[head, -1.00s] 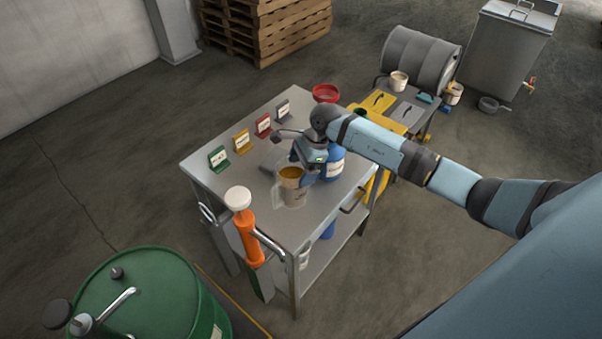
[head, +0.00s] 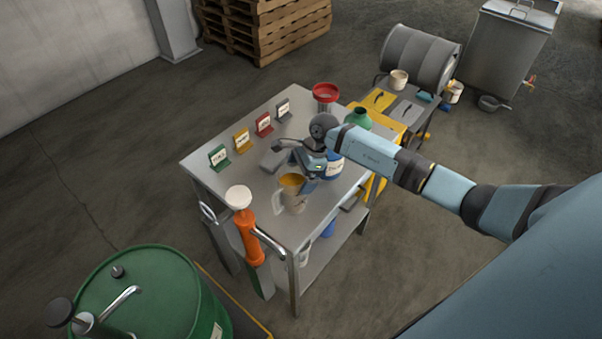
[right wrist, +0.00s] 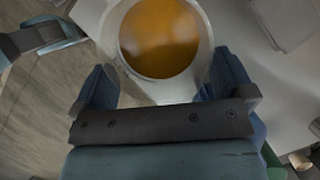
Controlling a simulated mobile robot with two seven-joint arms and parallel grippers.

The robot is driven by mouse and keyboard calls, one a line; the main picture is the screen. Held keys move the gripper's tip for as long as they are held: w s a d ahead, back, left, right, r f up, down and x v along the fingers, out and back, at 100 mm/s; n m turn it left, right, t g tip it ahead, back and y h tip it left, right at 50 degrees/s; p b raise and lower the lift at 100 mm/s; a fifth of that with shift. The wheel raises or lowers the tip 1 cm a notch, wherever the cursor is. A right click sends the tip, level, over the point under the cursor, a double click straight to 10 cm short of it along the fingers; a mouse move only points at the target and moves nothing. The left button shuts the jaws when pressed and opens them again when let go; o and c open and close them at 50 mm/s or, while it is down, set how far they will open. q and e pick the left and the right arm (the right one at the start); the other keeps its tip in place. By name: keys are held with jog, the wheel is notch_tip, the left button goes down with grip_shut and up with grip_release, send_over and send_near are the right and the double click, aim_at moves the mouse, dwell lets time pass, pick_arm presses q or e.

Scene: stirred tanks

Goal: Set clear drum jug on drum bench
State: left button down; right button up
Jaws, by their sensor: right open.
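The clear jug (head: 291,199), with amber liquid in it, stands upright on the steel bench (head: 208,172) near its front right edge. My right gripper (head: 301,187) is open and low at the jug, on its far right side. In the right wrist view the jug's round mouth and amber liquid (right wrist: 159,38) show from above, with the open fingers (right wrist: 163,85) on either side of its near part. I cannot tell whether a finger touches it.
On the bench are several coloured label stands (head: 241,141), a red-rimmed container (head: 326,93) and a blue container (head: 334,167) beside my wrist. An orange-handled tool (head: 246,235) hangs at the front end. A green drum (head: 150,300) stands front left.

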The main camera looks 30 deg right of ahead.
jog(key=b+v, duration=0.2)
jog(key=v, duration=1)
